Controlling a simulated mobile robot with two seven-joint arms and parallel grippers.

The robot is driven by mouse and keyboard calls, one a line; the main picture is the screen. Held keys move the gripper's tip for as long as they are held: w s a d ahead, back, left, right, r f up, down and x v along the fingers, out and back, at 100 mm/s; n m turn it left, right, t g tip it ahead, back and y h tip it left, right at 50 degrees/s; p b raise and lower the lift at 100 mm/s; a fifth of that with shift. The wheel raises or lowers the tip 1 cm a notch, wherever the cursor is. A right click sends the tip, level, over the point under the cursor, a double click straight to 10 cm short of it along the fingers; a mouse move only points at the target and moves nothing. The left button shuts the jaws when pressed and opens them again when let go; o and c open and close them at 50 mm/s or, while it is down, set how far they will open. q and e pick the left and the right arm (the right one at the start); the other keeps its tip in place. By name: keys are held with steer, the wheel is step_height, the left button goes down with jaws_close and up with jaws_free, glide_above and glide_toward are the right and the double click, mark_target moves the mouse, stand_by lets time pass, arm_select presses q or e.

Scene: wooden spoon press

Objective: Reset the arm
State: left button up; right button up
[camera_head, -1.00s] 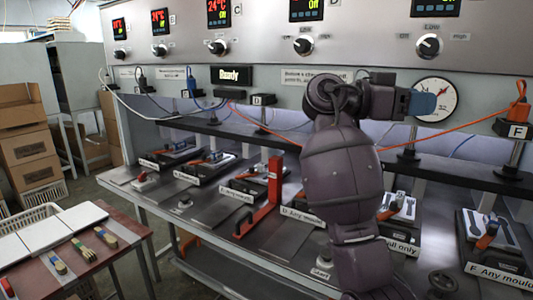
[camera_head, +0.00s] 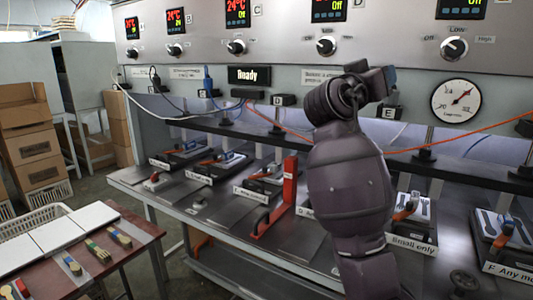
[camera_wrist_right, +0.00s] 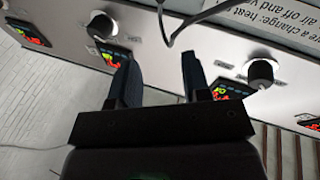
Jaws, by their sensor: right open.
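My right arm (camera_head: 348,180) rises in front of the press bench in the head view, bent at the top. Its wrist end (camera_head: 375,82) is up near the control panel, with the gripper mostly hidden behind it. In the right wrist view my right gripper (camera_wrist_right: 160,78) has its two dark fingers apart with nothing between them. Beyond them is the panel face with black knobs (camera_wrist_right: 262,72) and lit displays (camera_wrist_right: 232,90). My left gripper is not in view.
The control panel (camera_head: 285,45) and a round gauge (camera_head: 456,100) stand behind the arm. Several small presses line the bench, with a red upright bracket (camera_head: 288,195) left of the arm. A side table (camera_head: 120,258) holds white boards and spoons at lower left.

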steer(key=s+a+f+n+t+y, duration=0.1)
steer(key=s+f+n+t+y, duration=0.3)
steer(key=f, duration=0.7)
steer(key=f+n+g+y, duration=0.1)
steer(key=f+n+y, duration=0.2)
steer(key=f+y, duration=0.65)
steer(key=s+a+f+n+t+y, duration=0.1)
steer(key=s+f+n+t+y, duration=0.15)
steer(key=f, duration=1.15)
steer(key=s+d+f+g, duration=0.3)
steer(key=s+f+g, duration=0.1)
steer(key=s+f, duration=1)
steer(key=s+d+f+m+g, duration=0.1)
steer(key=s+d+f+g, duration=0.3)
steer(key=s+f, duration=1)
steer(key=s, duration=0.4)
steer(key=shift+d+f+h, duration=0.15)
steer(key=shift+f+h, duration=0.15)
steer(key=shift+f, duration=0.05)
steer(key=shift+s+d+m, duration=0.1)
steer(key=shift+s+m, duration=0.05)
steer(key=shift+m, duration=0.2)
